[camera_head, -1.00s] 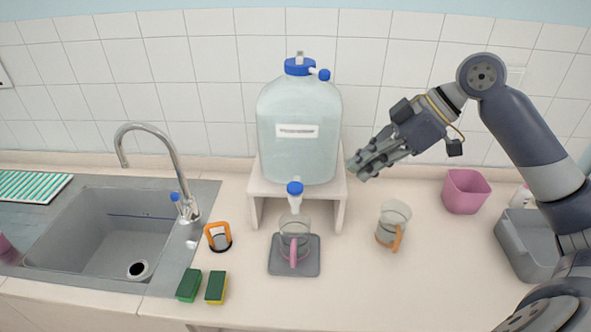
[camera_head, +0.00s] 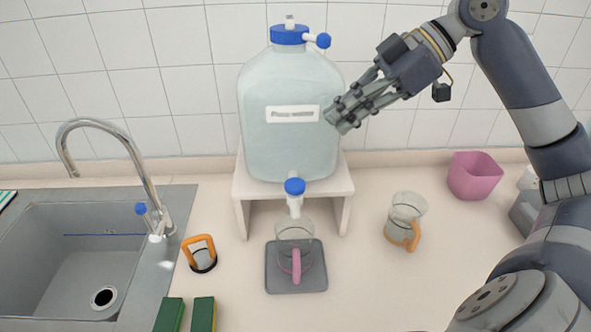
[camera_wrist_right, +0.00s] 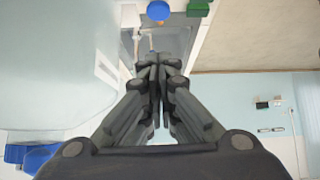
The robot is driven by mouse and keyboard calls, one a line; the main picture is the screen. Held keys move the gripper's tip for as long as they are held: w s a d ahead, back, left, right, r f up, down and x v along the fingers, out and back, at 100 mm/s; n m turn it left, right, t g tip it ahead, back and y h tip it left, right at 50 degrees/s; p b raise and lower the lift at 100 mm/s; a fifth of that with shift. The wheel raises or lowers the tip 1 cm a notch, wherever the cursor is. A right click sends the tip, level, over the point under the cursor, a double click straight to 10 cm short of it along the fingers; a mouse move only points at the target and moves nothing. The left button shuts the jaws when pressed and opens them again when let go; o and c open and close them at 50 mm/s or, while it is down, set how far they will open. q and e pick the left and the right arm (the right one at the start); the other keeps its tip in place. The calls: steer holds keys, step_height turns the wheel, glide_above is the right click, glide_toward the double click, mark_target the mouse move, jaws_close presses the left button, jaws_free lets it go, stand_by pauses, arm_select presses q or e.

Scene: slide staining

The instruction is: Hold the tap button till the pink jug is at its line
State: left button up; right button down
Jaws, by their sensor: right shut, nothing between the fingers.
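The clear jug with the pink handle (camera_head: 296,266) stands on a dark grey pad (camera_head: 281,280) below the tap of the large water container (camera_head: 290,145). The tap's blue button (camera_head: 294,187) is on top of its white spout and also shows at the top of the right wrist view (camera_wrist_right: 160,10). My right gripper (camera_head: 337,117) is shut and empty, by the container's right side, above and to the right of the button and apart from it. Its closed fingertips (camera_wrist_right: 158,62) show in the wrist view. The jug's water level and line cannot be made out. My left gripper is not in view.
The container stands on a white stand (camera_head: 343,186). An orange-handled jug (camera_head: 405,222) and a pink bin (camera_head: 474,175) are at right. A sink (camera_head: 75,260), an orange-handled item (camera_head: 201,254) and sponges (camera_head: 203,314) are at left. Counter beside the pad is clear.

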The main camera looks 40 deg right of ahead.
steer(key=shift+s+r, duration=0.1)
steer(key=shift+s, duration=0.15)
steer(key=p, duration=0.4)
glide_above(300, 184)
step_height(300, 184, down, 7)
steer(key=shift+s+a+r, duration=0.1)
steer(key=shift+s+r, duration=0.05)
step_height(300, 184, down, 2)
steer(key=shift+f, duration=0.15)
steer(key=shift+f+p, duration=0.4)
steer(key=shift+f, duration=0.6)
